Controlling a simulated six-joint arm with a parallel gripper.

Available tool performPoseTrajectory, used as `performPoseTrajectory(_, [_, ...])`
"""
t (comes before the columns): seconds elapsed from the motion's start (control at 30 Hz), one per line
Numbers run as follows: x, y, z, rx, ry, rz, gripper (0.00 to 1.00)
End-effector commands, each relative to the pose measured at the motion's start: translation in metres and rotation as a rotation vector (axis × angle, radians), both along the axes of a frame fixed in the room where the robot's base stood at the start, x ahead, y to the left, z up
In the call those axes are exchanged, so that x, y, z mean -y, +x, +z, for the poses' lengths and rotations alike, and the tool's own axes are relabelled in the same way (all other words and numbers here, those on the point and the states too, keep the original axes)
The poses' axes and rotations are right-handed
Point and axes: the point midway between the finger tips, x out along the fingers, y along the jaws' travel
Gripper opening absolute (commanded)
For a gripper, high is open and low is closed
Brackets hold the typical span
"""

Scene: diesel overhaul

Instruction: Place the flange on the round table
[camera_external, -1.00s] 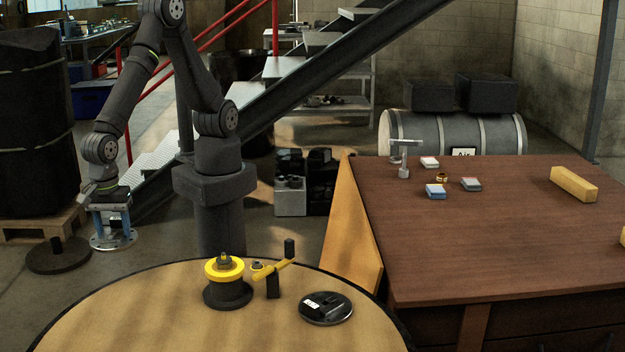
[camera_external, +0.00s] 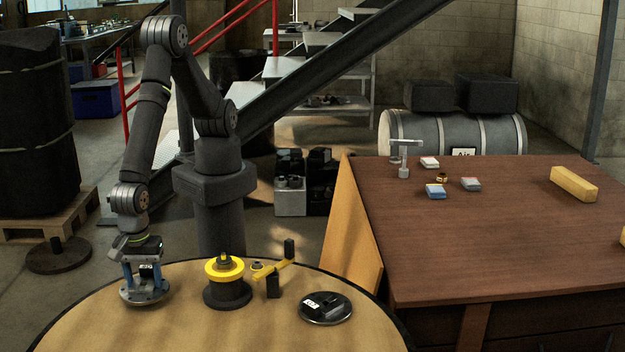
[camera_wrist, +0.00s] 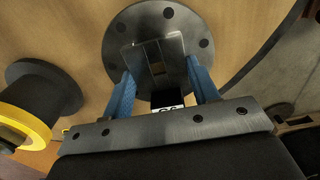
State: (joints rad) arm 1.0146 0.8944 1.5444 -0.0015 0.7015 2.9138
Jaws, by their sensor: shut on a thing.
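The flange (camera_external: 145,291) is a round grey metal disc with bolt holes and a raised block in its middle. My gripper (camera_external: 144,272) is shut on that block, with its blue fingers on either side. In the external view the flange is at the left part of the round table (camera_external: 185,334), near its back left edge. I cannot tell whether it touches the top or hangs just above it. In the wrist view the flange (camera_wrist: 196,20) lies beyond my gripper (camera_wrist: 160,85), with the wood top behind it.
A black spool with a yellow ring (camera_external: 225,267) stands just right of the flange. A yellow-handled part (camera_external: 272,270) and a dark disc with a label (camera_external: 326,307) sit farther right. The table's front middle is clear. A brown workbench (camera_external: 450,230) stands at the right.

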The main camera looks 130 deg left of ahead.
Motion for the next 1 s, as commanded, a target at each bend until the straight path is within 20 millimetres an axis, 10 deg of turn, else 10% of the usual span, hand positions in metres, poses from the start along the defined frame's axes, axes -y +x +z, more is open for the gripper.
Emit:
performPoseTrajectory(0.5, [0.001, 0.0, -0.022, 0.001, -0.001, 0.0, 0.13])
performPoseTrajectory(0.53, [0.0, 0.0, -0.023, 0.001, -0.001, 0.0, 0.58])
performPoseTrajectory(0.6, [0.0, 0.0, -0.023, 0.001, -0.001, 0.0, 0.72])
performPoseTrajectory(1.0, [0.001, 0.0, -0.017, 0.001, -0.003, 0.0, 0.76])
